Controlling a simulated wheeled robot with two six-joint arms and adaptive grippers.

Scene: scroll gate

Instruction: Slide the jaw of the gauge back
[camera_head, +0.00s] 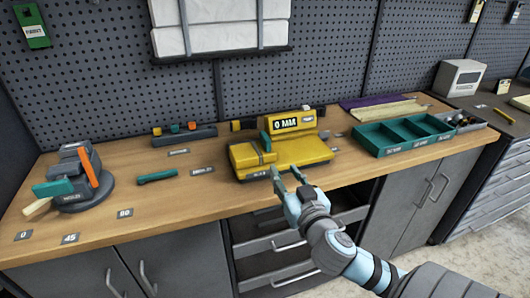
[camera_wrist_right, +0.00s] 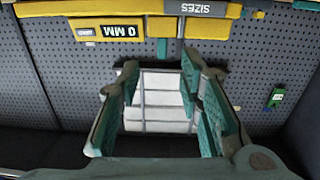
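The yellow gauge (camera_head: 305,151) stands on the middle of the wooden bench, with a display reading 0 MM (camera_head: 286,123). A teal upright piece (camera_head: 266,142), seemingly the jaw, stands on its left part beside a yellow block. In the right wrist view the gauge shows upside down along the top edge (camera_wrist_right: 110,31), with a teal piece (camera_wrist_right: 162,48) beside the display. My right gripper (camera_head: 285,171) is in front of the gauge's front edge, fingers apart, with nothing between them; its open fingers also show in the right wrist view (camera_wrist_right: 160,75). My left gripper is not in view.
A teal divided tray (camera_head: 404,135) stands right of the gauge. A grey round fixture with an orange handle (camera_head: 84,180) is at the left. A teal bar (camera_head: 157,177) lies between, and a dark holder (camera_head: 184,136) stands behind. The bench front is mostly clear.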

